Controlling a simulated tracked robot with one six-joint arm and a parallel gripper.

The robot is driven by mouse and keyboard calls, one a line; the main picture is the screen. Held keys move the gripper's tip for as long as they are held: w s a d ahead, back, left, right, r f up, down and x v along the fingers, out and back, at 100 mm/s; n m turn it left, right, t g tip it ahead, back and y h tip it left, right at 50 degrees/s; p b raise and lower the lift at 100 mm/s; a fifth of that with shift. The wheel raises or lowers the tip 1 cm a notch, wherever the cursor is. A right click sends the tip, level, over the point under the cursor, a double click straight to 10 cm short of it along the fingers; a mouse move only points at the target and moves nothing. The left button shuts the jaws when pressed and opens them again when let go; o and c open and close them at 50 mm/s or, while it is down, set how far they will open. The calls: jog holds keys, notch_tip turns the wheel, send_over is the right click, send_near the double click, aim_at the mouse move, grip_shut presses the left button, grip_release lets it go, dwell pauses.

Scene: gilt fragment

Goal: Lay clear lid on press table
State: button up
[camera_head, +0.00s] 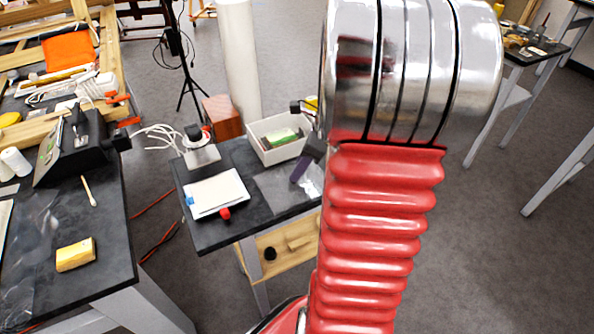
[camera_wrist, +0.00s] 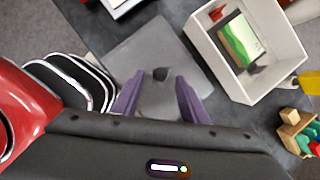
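A clear, greyish square lid (camera_head: 270,188) lies flat on the small dark table (camera_head: 222,237) in the head view. In the wrist view the lid (camera_wrist: 150,55) shows a small dark knob near its middle. My gripper (camera_wrist: 160,92) is open, its two purple fingers apart on either side of the knob, with a visible gap to each. In the head view one purple finger of my gripper (camera_head: 303,168) shows over the lid; my red arm hides the rest. I cannot tell which table is the press table.
Another dark table (camera_head: 110,235) at left holds a yellow sponge (camera_head: 76,254) and a brush. A floor gap separates the tables.

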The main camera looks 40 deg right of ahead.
jog(key=v, duration=0.8)
jog(key=shift+r, duration=0.2)
jog(key=shift+s, duration=0.1)
jog(key=s+a+r+n, duration=0.1)
jog(key=a+r+n, duration=0.1)
jog(key=a+n, duration=0.8)
jog(key=s+a+r+n+t+h, duration=0.1)
jog(key=s+a+r+n, duration=0.1)
jog(key=a+n, duration=0.8)
jog(key=s+a+r+n+h, duration=0.1)
jog(key=s+a+r+n, duration=0.1)
jog(key=a+n, duration=0.8)
jog(key=shift+s+t, duration=0.25)
jog(key=shift+t, duration=0.05)
